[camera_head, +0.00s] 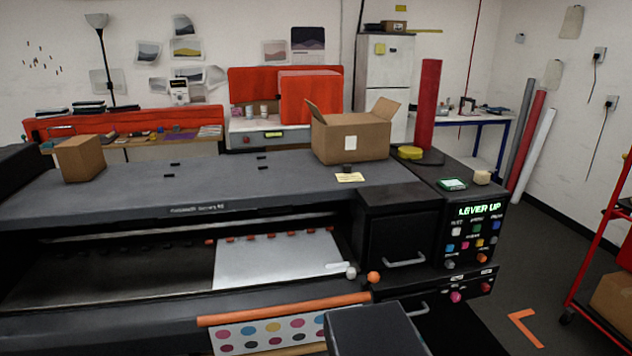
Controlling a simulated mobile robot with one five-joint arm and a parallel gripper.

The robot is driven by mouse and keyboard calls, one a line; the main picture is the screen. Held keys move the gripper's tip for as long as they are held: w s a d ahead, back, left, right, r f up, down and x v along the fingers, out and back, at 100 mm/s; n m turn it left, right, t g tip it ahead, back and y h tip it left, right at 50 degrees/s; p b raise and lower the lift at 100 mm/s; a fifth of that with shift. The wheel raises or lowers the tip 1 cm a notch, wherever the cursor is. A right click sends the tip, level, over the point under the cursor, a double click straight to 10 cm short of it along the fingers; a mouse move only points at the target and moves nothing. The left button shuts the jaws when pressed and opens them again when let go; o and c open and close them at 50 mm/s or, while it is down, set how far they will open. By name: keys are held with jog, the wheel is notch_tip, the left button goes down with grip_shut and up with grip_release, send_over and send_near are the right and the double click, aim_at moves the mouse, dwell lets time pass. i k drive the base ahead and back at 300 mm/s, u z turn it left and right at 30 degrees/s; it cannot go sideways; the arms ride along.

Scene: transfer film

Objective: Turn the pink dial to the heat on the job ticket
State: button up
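A pink dial (455,296) is on the low black front panel at the printer's right end. A second, redder round knob (486,287) sits just right of it. Any heat marks around them are too small to read. A yellow paper slip (349,177) lies on the printer top in front of the open cardboard box; I cannot tell whether it is the job ticket, and its writing is not legible. The green display (479,209) above the panel seems to read "LEVER UP". My gripper is not in view.
The wide dark printer (240,190) fills the middle, with a white sheet (275,262) in its opening. An open cardboard box (352,138) and a red roll (428,103) stand on top. A red rack (602,240) stands at right. Floor between rack and printer looks mostly clear.

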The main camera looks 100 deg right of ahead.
aim_at(456, 296)
jog(key=z, duration=0.05)
jog(key=i, duration=0.45)
jog(key=z, duration=0.9)
jog(key=k, duration=0.1)
jog(key=z, duration=3)
